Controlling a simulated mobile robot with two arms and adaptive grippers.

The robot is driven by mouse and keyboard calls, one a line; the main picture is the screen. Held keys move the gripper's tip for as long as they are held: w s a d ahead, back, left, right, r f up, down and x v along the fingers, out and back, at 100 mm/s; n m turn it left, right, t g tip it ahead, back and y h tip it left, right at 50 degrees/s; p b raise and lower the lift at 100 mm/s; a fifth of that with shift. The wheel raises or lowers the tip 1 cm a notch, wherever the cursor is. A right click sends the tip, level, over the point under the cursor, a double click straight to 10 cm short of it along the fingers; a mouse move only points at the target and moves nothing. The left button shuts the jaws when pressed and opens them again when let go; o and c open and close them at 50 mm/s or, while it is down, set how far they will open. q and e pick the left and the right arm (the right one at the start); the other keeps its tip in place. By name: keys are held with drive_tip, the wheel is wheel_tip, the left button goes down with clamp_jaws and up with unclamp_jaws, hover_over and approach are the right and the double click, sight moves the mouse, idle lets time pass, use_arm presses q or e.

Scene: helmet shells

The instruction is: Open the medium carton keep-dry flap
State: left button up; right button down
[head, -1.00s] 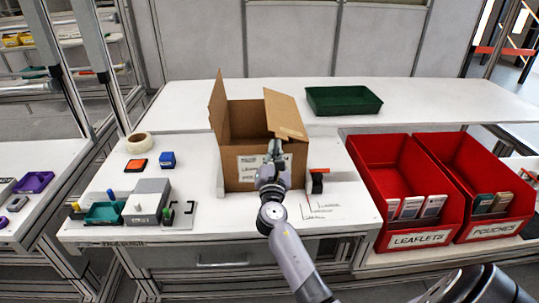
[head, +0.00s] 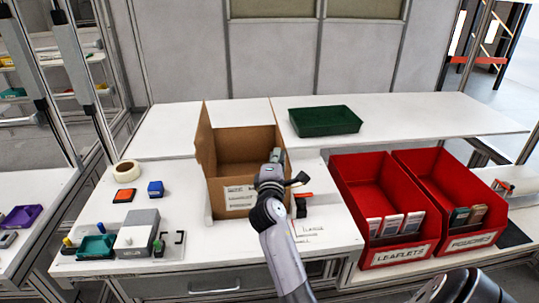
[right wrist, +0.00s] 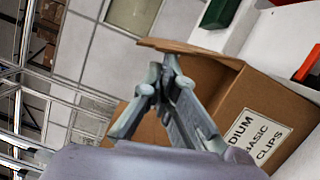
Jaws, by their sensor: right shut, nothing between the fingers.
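The medium carton (head: 226,188) is an open brown box on the white bench in the head view. Its left flap (head: 204,133) stands up. Its right flap shows only as a thin edge-on line near my gripper. In the right wrist view the carton (right wrist: 219,89) carries a label reading "basic clips", and a flap (right wrist: 195,49) sticks out edge-on from its top. My right gripper (head: 277,156) is shut and empty at the carton's right upper side; in the right wrist view its fingertips (right wrist: 168,72) are together just below that flap. Whether they touch is unclear. My left gripper is out of view.
A green tray (head: 325,130) stands behind on the rear bench. Red bins of leaflets (head: 340,190) and pouches (head: 420,180) are at the right. A tape roll (head: 126,173), ink pad, blue block and grey fixture (head: 137,234) lie left of the carton.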

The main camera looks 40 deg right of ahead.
drive_tip(key=shift+s+d+r+m+g+y+p, duration=0.2)
drive_tip(key=shift+s+d+m+p, duration=0.1)
drive_tip(key=shift+d+m+p, duration=0.3)
drive_tip(key=shift+s+d+r+m+g+y+p, duration=0.1)
drive_tip(key=shift+s+d+r+m+p, duration=0.2)
drive_tip(key=shift+m, duration=0.35)
drive_tip(key=shift+s+d+r+m+g+y+p, duration=0.15)
drive_tip(key=shift+s+d+m+p, duration=0.15)
drive_tip(key=shift+d+m+p, duration=0.3)
drive_tip(key=shift+w, duration=0.1)
